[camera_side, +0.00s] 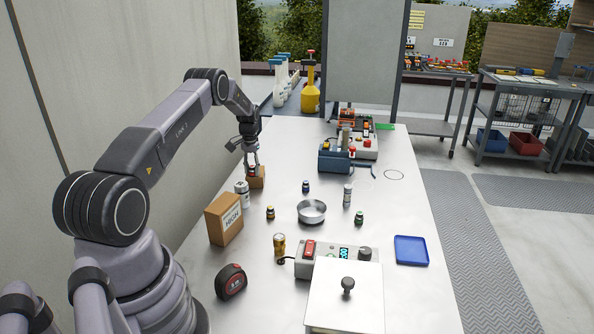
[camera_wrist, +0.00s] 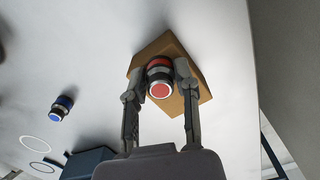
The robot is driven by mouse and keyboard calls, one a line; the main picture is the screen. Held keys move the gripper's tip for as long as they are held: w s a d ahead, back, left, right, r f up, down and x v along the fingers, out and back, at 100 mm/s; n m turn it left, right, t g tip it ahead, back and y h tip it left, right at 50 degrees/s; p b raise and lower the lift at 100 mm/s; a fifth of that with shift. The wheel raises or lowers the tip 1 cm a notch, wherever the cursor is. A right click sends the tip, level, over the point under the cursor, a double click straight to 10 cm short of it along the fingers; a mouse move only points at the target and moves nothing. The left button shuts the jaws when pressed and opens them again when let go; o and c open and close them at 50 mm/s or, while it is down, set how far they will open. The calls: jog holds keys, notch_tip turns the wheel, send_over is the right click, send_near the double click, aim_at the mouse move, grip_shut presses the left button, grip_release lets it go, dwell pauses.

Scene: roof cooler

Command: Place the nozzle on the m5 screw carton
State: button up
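The nozzle (camera_wrist: 159,78), a short dark cylinder with red ends, is between the two fingers of my gripper (camera_wrist: 166,74) in the wrist view. The fingers close on its sides. Behind it is a brown carton (camera_wrist: 194,84), which I take as the m5 screw carton; its label is not readable. In the side view my gripper (camera_side: 252,164) points down over this small carton (camera_side: 257,180), with the nozzle small and partly hidden at the fingertips. The nozzle is at or just above the carton top; I cannot tell whether they touch.
A white can (camera_side: 242,194) and a larger "HIGH" carton (camera_side: 225,219) stand close in front. A wall rises on the left.

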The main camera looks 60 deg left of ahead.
aim_at(253, 166)
jog(key=o, duration=0.4)
notch_tip(253, 166, up, 13)
jog(key=d+r+m+t+y, duration=0.1)
jog(key=d+r+m+t, duration=0.1)
jog(key=d+r, duration=1.65)
jog(key=s+d+r+m+t, duration=0.1)
jog(key=s+d+r, duration=0.3)
jog(key=s+d, duration=0.15)
jog(key=s+d+r+m, duration=0.1)
jog(key=s+d+r, duration=0.3)
jog(key=d, duration=0.3)
jog(key=s+d+f+m+t, duration=0.1)
jog(key=s+d, duration=0.4)
jog(key=s, duration=0.4)
jog(key=s+d+f+m+t+h, duration=0.1)
jog(key=s+d+f, duration=0.1)
jog(key=s+d, duration=0.3)
jog(key=s, duration=0.4)
jog(key=shift+d+f+m+t, duration=0.15)
jog(key=shift+m+t, duration=0.15)
jog(key=shift+m, duration=0.1)
